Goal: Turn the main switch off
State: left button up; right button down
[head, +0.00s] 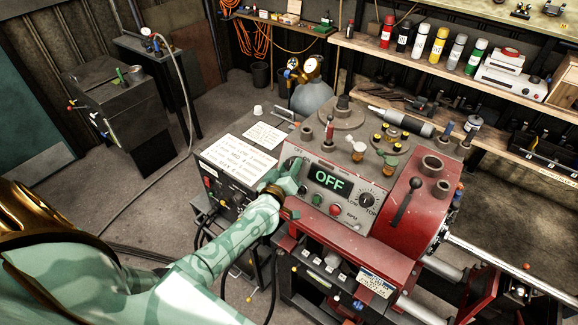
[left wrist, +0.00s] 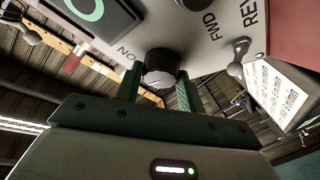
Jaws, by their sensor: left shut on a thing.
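The main switch is a dark round knob (left wrist: 159,66) on the lathe's light grey control panel (head: 345,209). In the left wrist view it sits between the two green fingers of my left gripper (left wrist: 157,88), which is shut on it. An "ON" label shows upside down beside the knob. In the head view my left gripper (head: 290,178) is at the panel's left end and covers most of the knob. The panel display (head: 329,181) beside it reads "OFF" in green. My right gripper is in neither view.
Another knob (head: 367,199) and a red button (head: 336,210) are on the panel. A lever (head: 406,200) stands on the red housing to the right. A dark cabinet with paper notes (head: 239,153) is left of the panel. Spray cans (head: 420,41) line the back shelf.

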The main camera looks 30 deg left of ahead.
pick_arm(q)
jog(key=o, duration=1)
jog(key=v, duration=1.6)
jog(key=shift+s+f, duration=0.15)
